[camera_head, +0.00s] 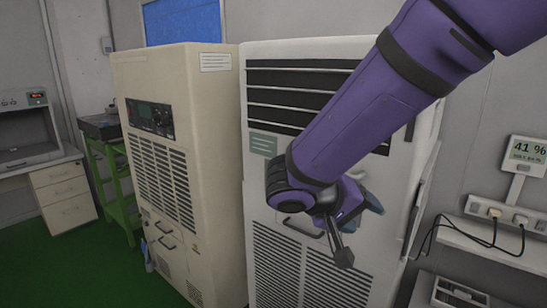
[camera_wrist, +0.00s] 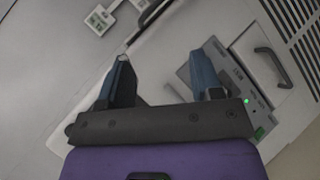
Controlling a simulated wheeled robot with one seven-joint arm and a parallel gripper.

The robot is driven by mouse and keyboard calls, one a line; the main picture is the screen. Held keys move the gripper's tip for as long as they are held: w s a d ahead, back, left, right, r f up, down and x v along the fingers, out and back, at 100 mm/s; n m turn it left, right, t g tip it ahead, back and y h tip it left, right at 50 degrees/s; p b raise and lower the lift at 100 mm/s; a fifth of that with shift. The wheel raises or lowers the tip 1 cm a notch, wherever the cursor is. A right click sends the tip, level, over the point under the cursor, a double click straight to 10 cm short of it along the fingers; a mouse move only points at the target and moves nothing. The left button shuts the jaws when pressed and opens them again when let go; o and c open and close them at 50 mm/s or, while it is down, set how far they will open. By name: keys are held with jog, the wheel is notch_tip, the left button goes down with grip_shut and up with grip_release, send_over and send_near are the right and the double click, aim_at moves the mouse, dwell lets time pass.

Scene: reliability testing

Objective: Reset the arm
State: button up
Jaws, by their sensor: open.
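My purple arm reaches in from the upper right in the head view. It ends at my gripper (camera_head: 345,250), in front of the white cabinet (camera_head: 300,60). In the wrist view my gripper (camera_wrist: 165,80) has two blue-grey fingers set well apart, with nothing between them. The white cabinet's side and front lie beyond the fingers in the wrist view, with a dark handle (camera_wrist: 273,65) and a grey panel with a green light (camera_wrist: 247,101). I cannot tell how far the fingertips are from the cabinet. The arm hides part of the cabinet's front.
A beige cabinet (camera_head: 215,130) stands left of the white one. A green stand (camera_head: 112,180) and a white drawer unit (camera_head: 65,195) are farther left. A shelf (camera_head: 490,245) with plugs and a cable is on the right wall, below a display (camera_head: 528,150). Green floor shows at lower left.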

jog(key=s+d+r+y, duration=0.4)
jog(key=s+d+y, duration=0.1)
jog(key=s+d, duration=0.2)
jog(key=s+d+r+y, duration=0.5)
jog(key=s+d, duration=0.2)
jog(key=s, duration=0.2)
jog(key=shift+s+t+y, duration=0.3)
jog(key=shift+s, duration=0.05)
jog(key=shift+r, duration=0.1)
